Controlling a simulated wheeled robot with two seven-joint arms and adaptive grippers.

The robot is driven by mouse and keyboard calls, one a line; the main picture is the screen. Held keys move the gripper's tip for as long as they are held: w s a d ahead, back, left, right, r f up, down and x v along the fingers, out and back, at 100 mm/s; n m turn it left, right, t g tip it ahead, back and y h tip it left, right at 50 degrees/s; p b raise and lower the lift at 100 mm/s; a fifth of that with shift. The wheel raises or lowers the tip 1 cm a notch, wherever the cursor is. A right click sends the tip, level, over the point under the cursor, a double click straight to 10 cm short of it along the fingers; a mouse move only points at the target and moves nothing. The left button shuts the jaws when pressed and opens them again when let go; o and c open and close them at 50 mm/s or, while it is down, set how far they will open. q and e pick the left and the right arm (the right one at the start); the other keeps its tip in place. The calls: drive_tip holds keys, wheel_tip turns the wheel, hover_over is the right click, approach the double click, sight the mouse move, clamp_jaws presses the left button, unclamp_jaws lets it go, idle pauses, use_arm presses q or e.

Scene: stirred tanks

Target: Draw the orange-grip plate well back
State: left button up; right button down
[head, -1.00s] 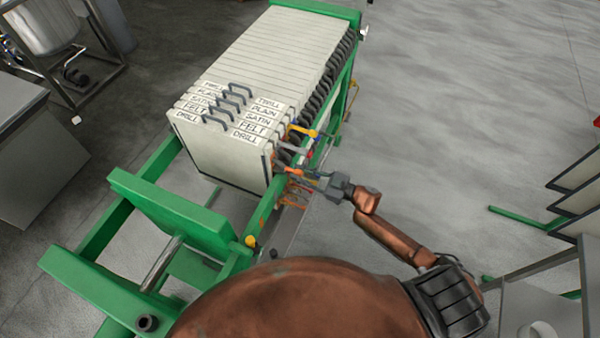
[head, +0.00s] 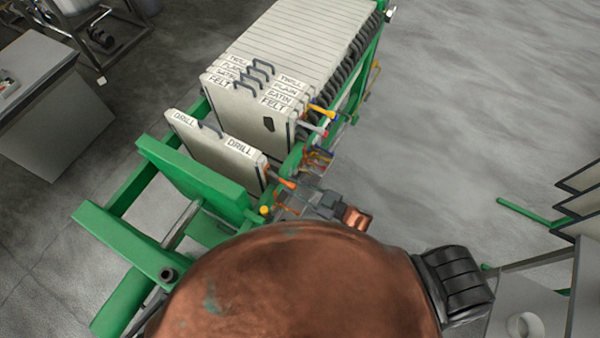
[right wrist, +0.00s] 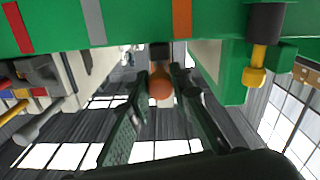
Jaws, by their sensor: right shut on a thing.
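The orange-grip plate (head: 215,148), a pale plate marked DRILL, stands upright across the green press frame (head: 110,250), apart from the other plates. A wide gap lies between it and the FELT plate (head: 255,115). Its orange grip (head: 287,184) sticks out on the right side. My right gripper (head: 305,193) is shut on this grip outside the frame's right rail. In the right wrist view the round orange grip end (right wrist: 160,86) sits between the fingers. My left gripper is not in view.
The plate pack (head: 310,50) stands at the far end. A green crosspiece (head: 195,178) stands close on the near side of the DRILL plate. A yellow grip (head: 322,112) and other coloured grips stick out from the pack. Open floor (head: 460,120) lies to the right.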

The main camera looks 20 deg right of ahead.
drive_tip(key=shift+s+a+p, duration=0.45)
drive_tip(key=shift+s+a, duration=1.1)
drive_tip(key=shift+a, duration=0.05)
drive_tip(key=c, duration=1.7)
unclamp_jaws()
drive_tip(key=shift+c, duration=0.2)
drive_tip(key=shift+d, duration=0.1)
drive_tip(key=v, duration=1.2)
